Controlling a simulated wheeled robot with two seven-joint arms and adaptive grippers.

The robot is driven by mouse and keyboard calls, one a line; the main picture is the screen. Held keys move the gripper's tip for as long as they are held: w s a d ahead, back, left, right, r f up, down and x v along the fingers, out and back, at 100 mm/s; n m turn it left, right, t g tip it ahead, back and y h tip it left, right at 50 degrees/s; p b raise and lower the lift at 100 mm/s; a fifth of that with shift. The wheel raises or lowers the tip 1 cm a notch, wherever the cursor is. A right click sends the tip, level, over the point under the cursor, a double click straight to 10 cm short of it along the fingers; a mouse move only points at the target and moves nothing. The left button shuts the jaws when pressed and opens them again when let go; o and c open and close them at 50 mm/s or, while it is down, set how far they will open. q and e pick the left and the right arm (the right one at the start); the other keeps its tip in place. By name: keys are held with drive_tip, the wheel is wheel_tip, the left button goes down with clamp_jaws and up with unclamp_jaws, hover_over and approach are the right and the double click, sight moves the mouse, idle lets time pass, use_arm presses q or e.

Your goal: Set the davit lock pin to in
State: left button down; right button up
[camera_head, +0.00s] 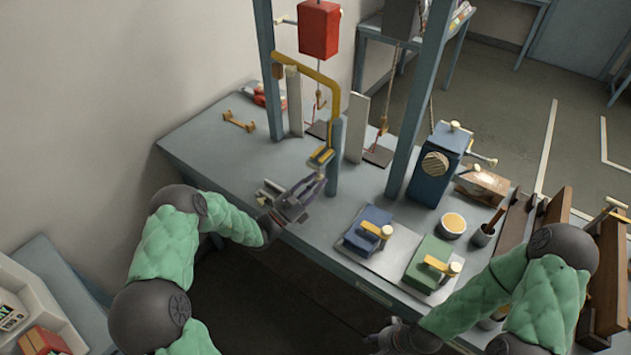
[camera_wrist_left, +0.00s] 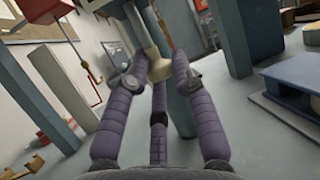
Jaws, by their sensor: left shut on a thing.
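The davit has a blue-grey post (camera_head: 335,155) and a yellow bent arm (camera_head: 318,75), and stands near the table's far left part. My left gripper (camera_head: 318,178) reaches up to the post's left side. In the left wrist view its purple-grey fingers (camera_wrist_left: 160,80) are shut on a cream knob (camera_wrist_left: 157,66) beside the post (camera_wrist_left: 182,112); this looks like the lock pin. The fingers hide part of it, and I cannot tell how deep the pin sits. My right gripper (camera_head: 395,338) is low at the bottom edge, away from the davit; its fingers are unclear.
A red box (camera_head: 319,30) hangs by the frame's left upright (camera_head: 268,60). A blue winch-like box (camera_head: 436,165), a blue block (camera_head: 367,228) and a green block (camera_head: 430,262) stand to the right.

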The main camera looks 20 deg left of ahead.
use_arm(q)
drive_tip(key=shift+r+p, duration=0.35)
drive_tip(key=shift+r, duration=0.45)
drive_tip(key=shift+f, duration=0.1)
drive_tip(key=c, duration=1)
unclamp_jaws()
drive_tip(key=v, duration=1.2)
drive_tip(key=shift+f, duration=0.1)
